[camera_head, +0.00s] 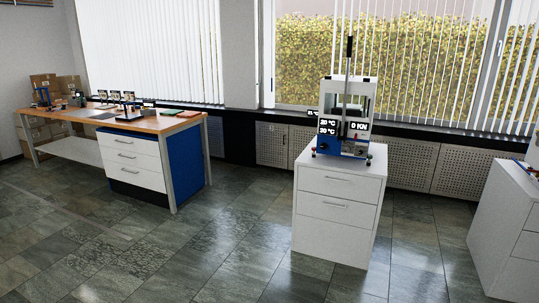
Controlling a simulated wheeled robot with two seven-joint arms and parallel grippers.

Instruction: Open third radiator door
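Perforated grey radiator doors run low along the wall under the windows. Left of the white drawer cabinet, one door (271,145) and a narrower visible stretch of another (301,138) show. Right of the cabinet, two wider doors show, one nearer the cabinet (411,163) and one further right (472,172). All the visible doors look closed. The cabinet and the press on it hide part of the row, so I cannot tell for certain which door is the third. Neither of my grippers is in view.
The white drawer cabinet (336,207) stands in front of the radiator row with a lab press (345,120) on it. A workbench (130,120) stands at the left. Another white cabinet (505,225) is at the right edge. Tiled floor (420,240) between the two cabinets is clear.

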